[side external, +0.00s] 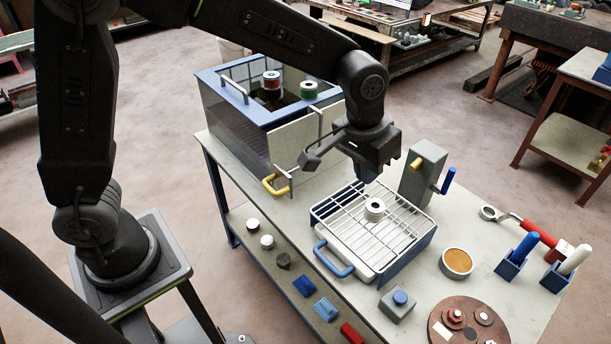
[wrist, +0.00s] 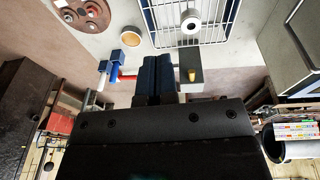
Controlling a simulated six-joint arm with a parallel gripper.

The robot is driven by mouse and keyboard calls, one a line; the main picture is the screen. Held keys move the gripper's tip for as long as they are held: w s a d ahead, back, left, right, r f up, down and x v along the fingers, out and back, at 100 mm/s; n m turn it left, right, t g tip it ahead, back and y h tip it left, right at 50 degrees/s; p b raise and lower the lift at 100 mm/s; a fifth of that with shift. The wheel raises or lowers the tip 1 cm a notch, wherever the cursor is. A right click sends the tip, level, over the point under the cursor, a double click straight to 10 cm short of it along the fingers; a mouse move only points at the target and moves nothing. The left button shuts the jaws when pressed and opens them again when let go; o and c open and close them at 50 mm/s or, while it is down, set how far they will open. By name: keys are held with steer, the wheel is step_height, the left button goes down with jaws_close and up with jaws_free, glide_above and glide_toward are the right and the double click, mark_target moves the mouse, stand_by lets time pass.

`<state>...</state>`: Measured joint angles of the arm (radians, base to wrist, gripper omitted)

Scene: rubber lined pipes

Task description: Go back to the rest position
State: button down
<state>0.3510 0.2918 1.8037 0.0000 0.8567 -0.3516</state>
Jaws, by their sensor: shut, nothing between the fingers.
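My gripper (side external: 366,174) hangs from the arm above the back corner of the wire rack. Its fingers are together and empty; the wrist view also shows them closed side by side (wrist: 158,76). A white ring-shaped pipe piece (side external: 374,209) sits on the wire rack (side external: 400,222), below and apart from my gripper. It also shows in the wrist view (wrist: 190,21).
A grey block (side external: 422,172) with yellow and blue pegs stands close right of my gripper. A yellow handle (side external: 275,185) is on the box's near side. An orange dish (side external: 456,263), blue holders (side external: 510,264) and a brown disc (side external: 468,325) occupy the table's right end.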

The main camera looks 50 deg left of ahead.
steer(key=s+a+r+t, duration=0.2)
steer(key=s+a+r, duration=0.6)
steer(key=s+a, duration=0.15)
steer(key=s+a+t, duration=0.1)
steer(key=s+a, duration=0.4)
steer(key=s, duration=0.5)
steer(key=shift+a+t+y, duration=0.25)
steer(key=shift+t+y, duration=0.05)
steer(key=shift+y, duration=0.1)
steer(key=shift+f, duration=0.1)
